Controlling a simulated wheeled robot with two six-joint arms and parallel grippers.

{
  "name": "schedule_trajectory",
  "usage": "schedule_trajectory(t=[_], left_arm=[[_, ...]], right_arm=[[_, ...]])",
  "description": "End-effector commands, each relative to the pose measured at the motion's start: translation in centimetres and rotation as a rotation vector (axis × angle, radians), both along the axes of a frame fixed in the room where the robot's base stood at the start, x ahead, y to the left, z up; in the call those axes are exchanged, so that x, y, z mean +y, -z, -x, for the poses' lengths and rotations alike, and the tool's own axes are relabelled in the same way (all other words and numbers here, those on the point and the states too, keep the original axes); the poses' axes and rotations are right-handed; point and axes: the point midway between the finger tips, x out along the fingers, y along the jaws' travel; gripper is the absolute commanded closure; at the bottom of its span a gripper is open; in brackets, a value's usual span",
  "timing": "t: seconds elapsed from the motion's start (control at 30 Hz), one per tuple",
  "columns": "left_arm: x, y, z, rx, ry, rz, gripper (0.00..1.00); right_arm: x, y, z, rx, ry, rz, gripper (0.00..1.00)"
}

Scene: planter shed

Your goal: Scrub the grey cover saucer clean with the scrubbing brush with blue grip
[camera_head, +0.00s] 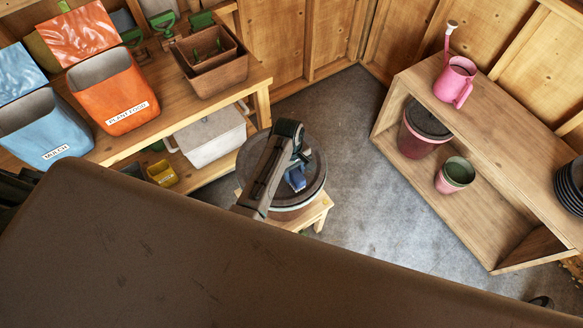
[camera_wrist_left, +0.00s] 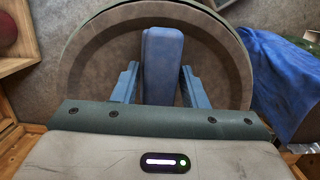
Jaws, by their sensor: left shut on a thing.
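The blue grip also shows beneath the gripper in the head view (camera_head: 296,179). The bristles are hidden, so I cannot tell whether they touch the saucer. My right gripper is not in view.
A wooden shelf (camera_head: 500,130) with pink pots and a watering can (camera_head: 456,80) stands right. A bench at left holds orange (camera_head: 112,95) and blue (camera_head: 42,125) bins. Bare floor (camera_head: 350,125) separates stool and shelf.

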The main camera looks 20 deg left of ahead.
Motion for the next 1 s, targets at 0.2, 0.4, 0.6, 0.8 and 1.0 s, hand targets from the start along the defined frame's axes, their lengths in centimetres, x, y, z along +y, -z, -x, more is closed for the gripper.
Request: schedule_trajectory(t=[0.2,0.4,0.6,0.8,1.0], left_arm=[[-0.4,0.0,0.3,0.001,-0.001,-0.001,0.88],[-0.4,0.0,0.3,0.001,0.0,-0.001,0.88],[-0.4,-0.6,0.3,-0.001,0.0,0.0,0.88],[-0.4,-2.6,0.3,-0.002,0.0,0.0,0.88],[-0.4,-4.7,0.3,-0.002,0.0,0.001,0.88]], right_arm=[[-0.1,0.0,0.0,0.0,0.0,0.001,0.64],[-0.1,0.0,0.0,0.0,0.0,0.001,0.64],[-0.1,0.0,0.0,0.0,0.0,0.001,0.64],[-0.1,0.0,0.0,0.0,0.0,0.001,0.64],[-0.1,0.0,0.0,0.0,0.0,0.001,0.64]])
